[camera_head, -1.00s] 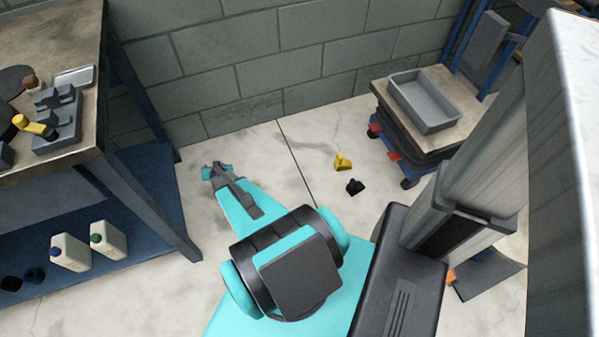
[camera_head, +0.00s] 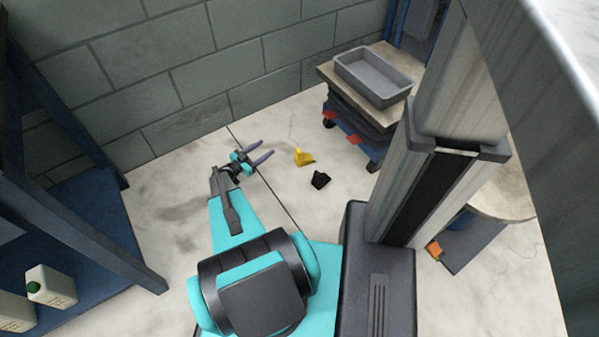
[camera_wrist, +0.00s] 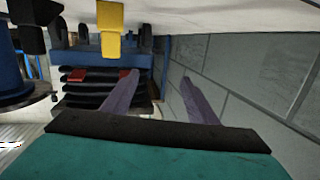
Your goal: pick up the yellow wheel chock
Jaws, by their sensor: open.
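The yellow wheel chock (camera_head: 304,157) sits on the pale floor in the head view, between my gripper and the wheeled cart. My gripper (camera_head: 267,151) is open and empty, its two fingers pointing right toward the chock, which stands a short way beyond the tips. A black chock (camera_head: 320,180) lies on the floor just in front and to the right of the yellow one.
A wheeled cart (camera_head: 330,88) carrying a grey bin (camera_head: 372,95) stands behind the chocks, with red parts near its base. A block wall (camera_head: 165,100) runs along the back. Floor around the chocks is clear.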

